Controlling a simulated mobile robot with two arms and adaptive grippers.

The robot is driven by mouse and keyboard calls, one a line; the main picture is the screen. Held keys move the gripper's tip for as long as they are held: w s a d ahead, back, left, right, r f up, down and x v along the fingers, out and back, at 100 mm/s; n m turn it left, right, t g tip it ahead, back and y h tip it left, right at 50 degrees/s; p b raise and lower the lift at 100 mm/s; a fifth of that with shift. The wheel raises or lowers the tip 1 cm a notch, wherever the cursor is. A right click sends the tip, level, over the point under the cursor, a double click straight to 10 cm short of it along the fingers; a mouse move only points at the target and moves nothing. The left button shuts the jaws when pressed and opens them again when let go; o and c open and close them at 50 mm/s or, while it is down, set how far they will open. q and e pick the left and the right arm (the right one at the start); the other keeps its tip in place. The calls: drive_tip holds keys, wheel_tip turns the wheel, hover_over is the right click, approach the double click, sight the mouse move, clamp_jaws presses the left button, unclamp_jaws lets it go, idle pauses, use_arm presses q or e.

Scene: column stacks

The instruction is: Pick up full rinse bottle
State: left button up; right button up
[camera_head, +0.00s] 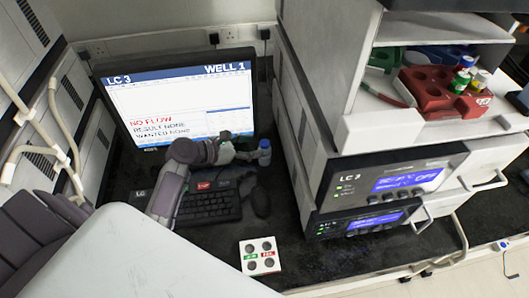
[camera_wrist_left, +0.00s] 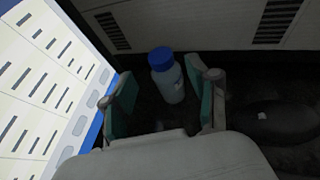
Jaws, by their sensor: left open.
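A clear bottle with a blue cap stands upright on the dark bench; its cap shows in the head view (camera_head: 264,144) beside the monitor's right edge. The left wrist view shows the bottle (camera_wrist_left: 171,84) with pale contents; how full it is I cannot tell. My left gripper (camera_head: 244,150) is open and reaches in from the left, just short of the bottle. In the left wrist view its two fingers (camera_wrist_left: 170,90) stand apart, with the bottle framed between and beyond them. My right gripper is not in view.
The monitor (camera_head: 180,90) stands close to the left. The LC 3 instrument stack (camera_head: 345,185) is to the right. A keyboard (camera_head: 212,205) and mouse (camera_head: 258,197) lie below the gripper. A white holder (camera_head: 260,256) with round wells sits in front. Red rack (camera_head: 430,88) above right.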

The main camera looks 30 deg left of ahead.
sight(260, 145)
use_arm(q)
drive_tip(key=x, duration=0.5)
drive_tip(key=shift+d+r, duration=0.1)
drive_tip(key=shift+r, duration=0.1)
drive_tip(key=shift+s, duration=0.1)
drive_tip(key=shift+s, duration=0.1)
drive_tip(key=c, duration=1)
